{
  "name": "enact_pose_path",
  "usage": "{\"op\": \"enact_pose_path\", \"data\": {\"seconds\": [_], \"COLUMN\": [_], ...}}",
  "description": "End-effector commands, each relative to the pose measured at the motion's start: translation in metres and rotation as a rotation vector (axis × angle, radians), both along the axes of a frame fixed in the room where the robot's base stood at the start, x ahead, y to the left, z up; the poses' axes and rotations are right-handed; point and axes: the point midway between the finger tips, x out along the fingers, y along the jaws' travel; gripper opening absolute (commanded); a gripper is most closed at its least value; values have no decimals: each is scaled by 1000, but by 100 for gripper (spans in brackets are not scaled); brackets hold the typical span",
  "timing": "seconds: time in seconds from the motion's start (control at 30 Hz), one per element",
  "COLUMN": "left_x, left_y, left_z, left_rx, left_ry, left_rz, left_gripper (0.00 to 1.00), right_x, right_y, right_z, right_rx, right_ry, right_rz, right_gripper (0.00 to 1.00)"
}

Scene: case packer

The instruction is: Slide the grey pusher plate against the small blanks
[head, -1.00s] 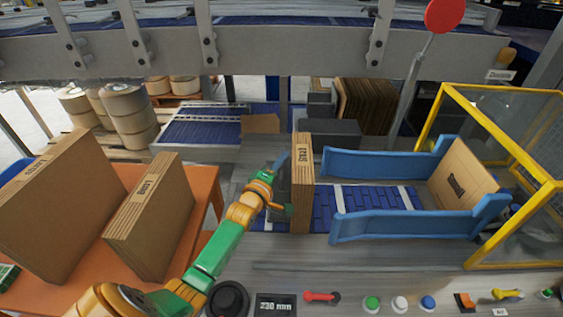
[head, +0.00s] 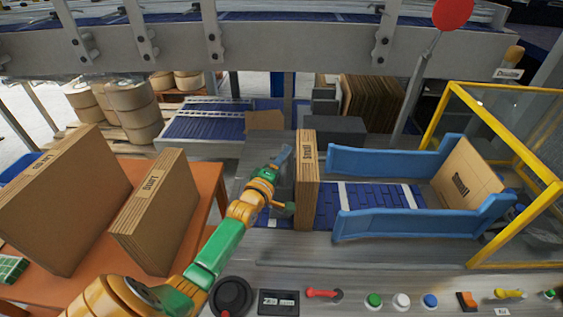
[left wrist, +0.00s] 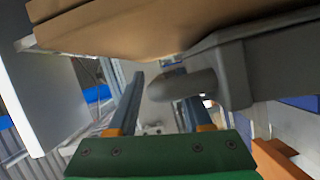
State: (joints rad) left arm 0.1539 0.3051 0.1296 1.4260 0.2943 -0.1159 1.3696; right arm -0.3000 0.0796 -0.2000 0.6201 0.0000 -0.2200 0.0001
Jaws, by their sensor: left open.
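The stack of small blanks (head: 306,185) stands upright at the left end of the blue conveyor lane, its printed edge facing me. My left gripper (head: 284,180) is just left of the stack, open. In the left wrist view its fingers (left wrist: 165,85) are spread, with a grey rounded handle (left wrist: 183,86) showing between them. The handle joins a grey part (left wrist: 235,75), which looks like the pusher plate. In the head view the plate is mostly hidden by the gripper and the stack, so I cannot tell whether it touches the blanks. Brown cardboard (left wrist: 130,28) fills the top of the wrist view.
Blue side rails (head: 385,163) flank the lane, with an opened blank (head: 465,183) at its right end. A yellow-framed guard (head: 510,140) stands at right. Larger blanks (head: 155,215) stand on an orange table (head: 205,200) at left. Buttons and levers (head: 400,300) line the front.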

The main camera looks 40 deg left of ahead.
Motion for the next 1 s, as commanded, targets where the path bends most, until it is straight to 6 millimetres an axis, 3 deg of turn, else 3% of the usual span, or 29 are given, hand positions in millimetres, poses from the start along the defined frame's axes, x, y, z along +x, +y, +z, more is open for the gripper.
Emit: {"op": "enact_pose_path", "data": {"seconds": [0.4, 1.0], "left_x": [-61, -65], "left_y": [-10, -11], "left_z": [3, 4], "left_rx": [0, 1], "left_ry": [2, 1], "left_rz": [0, 0], "left_gripper": [50, 50], "right_x": [0, 0], "right_y": [0, 0], "right_z": [5, 5], "right_rx": [0, 0], "right_ry": [0, 0], "right_rz": [0, 0], "right_gripper": [50, 50]}}
